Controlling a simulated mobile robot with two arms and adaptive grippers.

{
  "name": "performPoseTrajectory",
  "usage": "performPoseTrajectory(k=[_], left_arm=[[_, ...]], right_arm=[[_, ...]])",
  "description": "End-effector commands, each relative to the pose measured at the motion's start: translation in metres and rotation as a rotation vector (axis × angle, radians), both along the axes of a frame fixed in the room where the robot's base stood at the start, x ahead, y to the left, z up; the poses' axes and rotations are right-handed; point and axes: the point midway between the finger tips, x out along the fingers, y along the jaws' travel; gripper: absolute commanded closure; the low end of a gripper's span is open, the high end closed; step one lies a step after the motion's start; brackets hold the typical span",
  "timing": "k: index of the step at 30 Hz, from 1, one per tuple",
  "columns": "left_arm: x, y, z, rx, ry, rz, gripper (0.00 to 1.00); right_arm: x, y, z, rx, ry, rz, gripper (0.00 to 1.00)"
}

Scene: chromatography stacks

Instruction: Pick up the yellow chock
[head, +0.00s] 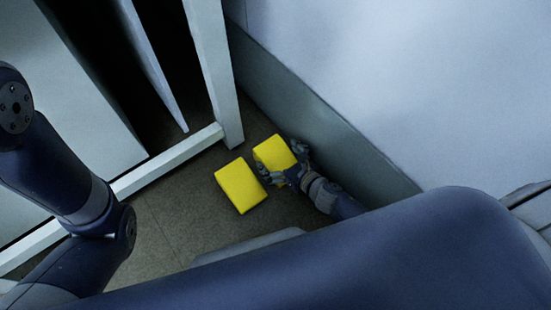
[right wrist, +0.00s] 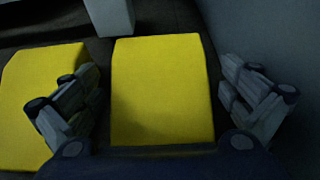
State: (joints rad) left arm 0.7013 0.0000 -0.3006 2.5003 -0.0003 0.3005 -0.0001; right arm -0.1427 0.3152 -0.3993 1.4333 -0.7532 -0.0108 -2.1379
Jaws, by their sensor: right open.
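Two yellow chocks are on the floor, side by side. The right-hand yellow chock (head: 273,153) is close to the wall, and in the right wrist view it (right wrist: 162,90) lies between the two fingers. My right gripper (head: 284,171) is open, one finger on each side of this chock; I cannot tell whether the fingers touch it. The left-hand yellow chock (head: 240,186) is just outside the left finger and shows in the right wrist view (right wrist: 38,100), partly covered by that finger. My left gripper is not in view; only part of my left arm shows.
A pale wall with a grey skirting (head: 330,130) runs close along the right of the chocks. A white frame post (head: 215,75) and a low rail (head: 170,160) stand behind and left of them. Bare floor (head: 185,215) lies to the front left.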

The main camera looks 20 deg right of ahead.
Motion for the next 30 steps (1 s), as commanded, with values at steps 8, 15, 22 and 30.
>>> performPoseTrajectory(k=[8, 15, 22, 30], left_arm=[[-0.0001, -0.0001, -0.0057, 0.0, 0.0, 0.0, 1.0], [0.0001, -0.0001, -0.0055, 0.0, 0.0, 0.0, 1.0], [0.0001, 0.0, -0.0053, 0.0, 0.001, 0.0, 1.0], [0.0004, 0.0, -0.0026, 0.0, 0.001, 0.0, 1.0]], right_arm=[[0.0108, 0.0051, -0.0058, 0.001, 0.0, 0.001, 0.0], [0.0106, 0.0049, -0.0056, 0.001, 0.0, 0.001, 0.3], [0.0112, 0.0053, -0.0044, 0.002, -0.001, 0.001, 0.52], [0.0111, 0.0053, -0.0013, 0.002, -0.001, 0.001, 0.52]])
